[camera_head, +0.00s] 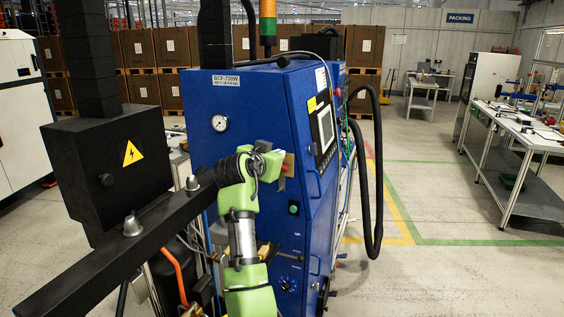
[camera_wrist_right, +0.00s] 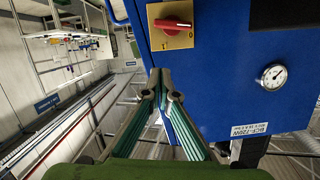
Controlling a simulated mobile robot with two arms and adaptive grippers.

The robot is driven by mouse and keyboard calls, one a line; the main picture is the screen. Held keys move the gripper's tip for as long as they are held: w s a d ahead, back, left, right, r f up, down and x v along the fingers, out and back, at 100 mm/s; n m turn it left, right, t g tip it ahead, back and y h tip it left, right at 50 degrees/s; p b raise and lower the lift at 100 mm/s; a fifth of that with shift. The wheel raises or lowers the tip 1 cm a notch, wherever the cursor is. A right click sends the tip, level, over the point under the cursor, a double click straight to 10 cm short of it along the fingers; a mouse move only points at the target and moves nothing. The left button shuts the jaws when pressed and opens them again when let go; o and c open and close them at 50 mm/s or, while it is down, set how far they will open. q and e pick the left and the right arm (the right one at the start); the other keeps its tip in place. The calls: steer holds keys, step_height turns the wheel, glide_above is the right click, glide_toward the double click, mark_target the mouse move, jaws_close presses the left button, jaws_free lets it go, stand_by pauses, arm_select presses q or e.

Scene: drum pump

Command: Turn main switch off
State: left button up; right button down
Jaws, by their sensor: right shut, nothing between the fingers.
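The main switch is a red rotary handle on a yellow plate on the blue cabinet. In the right wrist view the red handle (camera_wrist_right: 172,23) lies across the yellow plate (camera_wrist_right: 181,40), sideways in the picture. In the head view the plate (camera_head: 289,161) shows only partly behind my right gripper (camera_head: 277,163). My right gripper's fingers are shut and empty. In the wrist view the fingertips (camera_wrist_right: 160,76) are just below the plate's lower left, apart from the handle as seen there. My left gripper is in neither view.
The blue cabinet (camera_head: 262,110) has a pressure gauge (camera_head: 220,123), a screen (camera_head: 325,127) and a green button (camera_head: 293,208). A black box (camera_head: 110,165) with a warning sign and a dark beam stand at left. A black hose (camera_head: 373,190) hangs at right, with open floor beyond.

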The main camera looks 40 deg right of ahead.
steer(key=p+x, duration=0.2)
steer(key=x, duration=0.4)
steer(key=shift+s+r, duration=0.1)
steer(key=shift+r, duration=0.05)
step_height(320, 180, down, 3)
steer(key=shift+a+r+p, duration=0.15)
steer(key=shift+p, duration=0.3)
steer(key=shift+w+a+f, duration=0.15)
steer(key=shift+w+f, duration=0.15)
steer(key=shift+f, duration=0.45)
steer(key=shift+f, duration=0.1)
